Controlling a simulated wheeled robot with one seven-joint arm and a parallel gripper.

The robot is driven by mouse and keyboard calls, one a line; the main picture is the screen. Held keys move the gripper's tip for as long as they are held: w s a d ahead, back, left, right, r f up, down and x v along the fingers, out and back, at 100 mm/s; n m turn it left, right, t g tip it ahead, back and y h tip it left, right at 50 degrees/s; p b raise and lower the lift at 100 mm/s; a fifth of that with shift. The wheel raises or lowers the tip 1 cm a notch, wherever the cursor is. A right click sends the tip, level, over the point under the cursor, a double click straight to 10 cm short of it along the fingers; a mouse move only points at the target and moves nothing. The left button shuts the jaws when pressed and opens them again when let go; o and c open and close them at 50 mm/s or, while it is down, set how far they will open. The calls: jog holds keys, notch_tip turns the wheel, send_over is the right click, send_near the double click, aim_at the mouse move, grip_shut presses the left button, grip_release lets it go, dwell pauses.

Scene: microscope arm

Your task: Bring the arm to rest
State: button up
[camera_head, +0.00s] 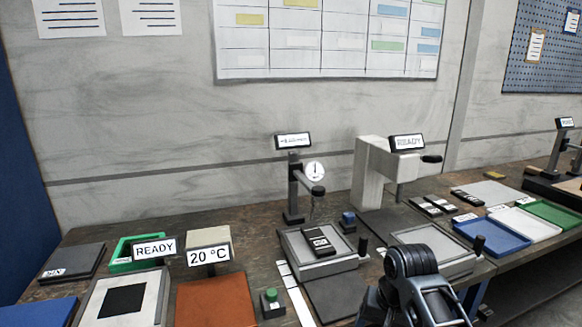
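Part of my dark grey arm stands at the bottom edge, right of centre, in the head view. A rounded joint and jointed links show there, in front of the bench. I see no fingertips, so my gripper is outside the picture or hidden. Nothing is visibly held by the part of the arm that shows.
A long bench (250,238) carries a gauge stand (293,185), a pale press-like device (370,180), and a dark block (318,242) on a grey plate. Blue (490,238), white and green trays lie right. A READY sign (154,247) and orange pad (216,303) are left.

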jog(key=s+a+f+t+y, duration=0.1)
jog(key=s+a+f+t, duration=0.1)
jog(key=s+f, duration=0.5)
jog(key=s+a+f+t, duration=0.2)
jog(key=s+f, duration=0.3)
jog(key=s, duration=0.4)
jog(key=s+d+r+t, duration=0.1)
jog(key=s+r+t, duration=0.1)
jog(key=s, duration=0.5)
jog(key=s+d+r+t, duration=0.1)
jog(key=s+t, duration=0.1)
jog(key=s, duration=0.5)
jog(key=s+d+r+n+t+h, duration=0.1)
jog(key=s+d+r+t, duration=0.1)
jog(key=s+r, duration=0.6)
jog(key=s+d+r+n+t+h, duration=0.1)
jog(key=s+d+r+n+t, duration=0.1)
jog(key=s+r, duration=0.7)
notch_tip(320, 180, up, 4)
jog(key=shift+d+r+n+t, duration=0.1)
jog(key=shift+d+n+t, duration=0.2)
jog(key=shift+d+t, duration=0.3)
